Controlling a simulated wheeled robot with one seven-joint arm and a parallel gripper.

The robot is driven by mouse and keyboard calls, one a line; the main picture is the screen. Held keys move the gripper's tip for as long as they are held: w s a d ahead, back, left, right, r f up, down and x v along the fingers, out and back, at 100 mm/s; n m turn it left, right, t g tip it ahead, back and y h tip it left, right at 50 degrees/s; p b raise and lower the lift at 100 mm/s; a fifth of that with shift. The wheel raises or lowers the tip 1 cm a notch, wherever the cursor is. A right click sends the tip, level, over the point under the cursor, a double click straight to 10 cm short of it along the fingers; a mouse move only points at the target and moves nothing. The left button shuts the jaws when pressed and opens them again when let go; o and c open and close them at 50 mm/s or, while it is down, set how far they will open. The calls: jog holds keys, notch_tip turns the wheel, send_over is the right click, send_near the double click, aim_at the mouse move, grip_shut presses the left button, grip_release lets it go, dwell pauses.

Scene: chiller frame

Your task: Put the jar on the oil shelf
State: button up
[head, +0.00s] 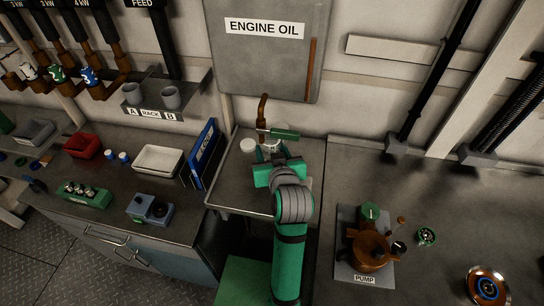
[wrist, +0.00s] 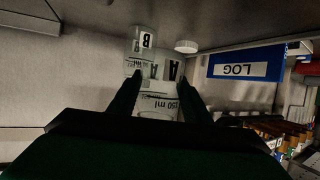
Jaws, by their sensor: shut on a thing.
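My gripper (head: 273,162) is at the oil shelf (head: 234,188), a grey metal shelf below the ENGINE OIL tank (head: 272,55). In the wrist view, my gripper (wrist: 162,76) is shut on a clear jar (wrist: 158,102) marked A and 250 ml. In the head view my arm mostly hides this jar. I cannot tell whether its base touches the shelf. A second clear jar (wrist: 145,40), marked B, stands just beyond it. A white round lid (wrist: 186,46) lies beside them; a white disc also shows in the head view (head: 247,145).
A brown spout with a green-handled tap (head: 284,134) hangs close above my gripper. A blue LOG binder (head: 206,152) stands left of the shelf, with a white tray (head: 158,159) beyond it. A pump (head: 368,248) sits on the right bench.

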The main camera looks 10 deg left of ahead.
jog(key=shift+s+f, duration=0.15)
jog(key=shift+f, duration=0.4)
jog(key=shift+s+f, duration=0.15)
jog(key=shift+f, duration=0.35)
notch_tip(320, 180, down, 2)
jog(key=shift+f, duration=0.15)
jog(key=shift+w+d+f, duration=0.1)
jog(key=shift+w+f, duration=0.15)
jog(key=shift+f, duration=0.1)
jog(key=shift+f, duration=0.15)
jog(key=o, duration=1.2)
